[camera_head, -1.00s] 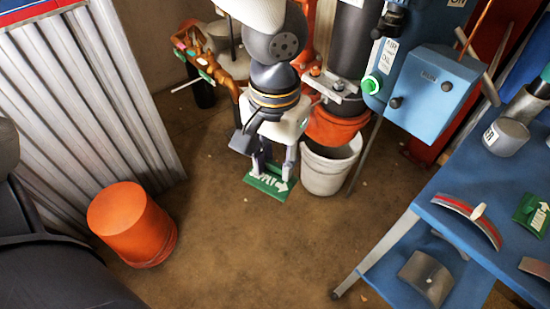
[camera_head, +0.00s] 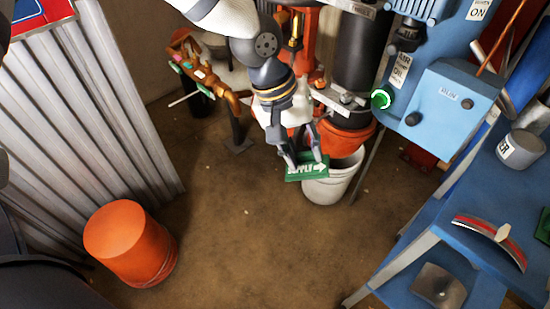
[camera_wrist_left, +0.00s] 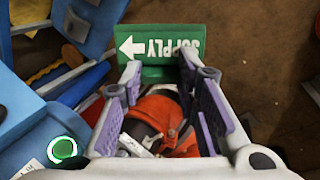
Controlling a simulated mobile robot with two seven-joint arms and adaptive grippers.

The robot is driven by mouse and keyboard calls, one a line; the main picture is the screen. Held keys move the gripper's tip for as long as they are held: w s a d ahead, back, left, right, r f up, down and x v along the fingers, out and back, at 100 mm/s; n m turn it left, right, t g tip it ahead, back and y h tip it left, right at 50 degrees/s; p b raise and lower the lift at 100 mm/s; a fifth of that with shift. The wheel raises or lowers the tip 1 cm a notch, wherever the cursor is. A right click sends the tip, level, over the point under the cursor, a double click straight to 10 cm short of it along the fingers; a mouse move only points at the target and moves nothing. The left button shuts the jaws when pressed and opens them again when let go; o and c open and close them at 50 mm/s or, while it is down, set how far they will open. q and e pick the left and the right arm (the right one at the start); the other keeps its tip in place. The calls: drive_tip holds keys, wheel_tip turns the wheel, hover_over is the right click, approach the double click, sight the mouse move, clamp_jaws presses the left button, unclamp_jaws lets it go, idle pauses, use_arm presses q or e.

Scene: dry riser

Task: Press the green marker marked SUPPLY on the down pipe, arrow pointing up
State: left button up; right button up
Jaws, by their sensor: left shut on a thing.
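My left gripper (camera_head: 305,160) is shut on the green marker (camera_head: 307,174), which carries white SUPPLY lettering and a white arrow. The marker is held in the air, and its arrow points right in the head view. In the left wrist view the marker (camera_wrist_left: 150,48) lies across the fingertips, its lettering upside down and its arrow pointing left. A thick black upright pipe (camera_head: 358,60) stands behind and to the right of the gripper, apart from the marker in the head view. I cannot tell for sure that it is the down pipe. My right gripper is out of view.
A white bucket (camera_head: 328,190) stands under an orange cone-shaped part (camera_head: 345,138). A blue bench (camera_head: 425,215) holds several parts. An orange bucket (camera_head: 128,245) stands left; the floor between is clear.

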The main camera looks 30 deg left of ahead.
use_arm(q)
drive_tip(key=w+a+r+n+t+h, duration=0.1)
drive_tip(key=w+a+r+n+t, duration=0.2)
drive_tip(key=w+r+n+t, duration=0.1)
drive_tip(key=w+a+r+n+t+h, duration=0.1)
drive_tip(key=w+a+r+n+t, duration=0.2)
drive_tip(key=w+n+t, duration=0.3)
drive_tip(key=w+t, duration=0.2)
drive_tip(key=t, duration=0.3)
drive_tip(key=shift+w+a+r+t, duration=0.25)
drive_tip(key=shift+w+r+t, duration=0.05)
drive_tip(key=shift+w+r, duration=0.05)
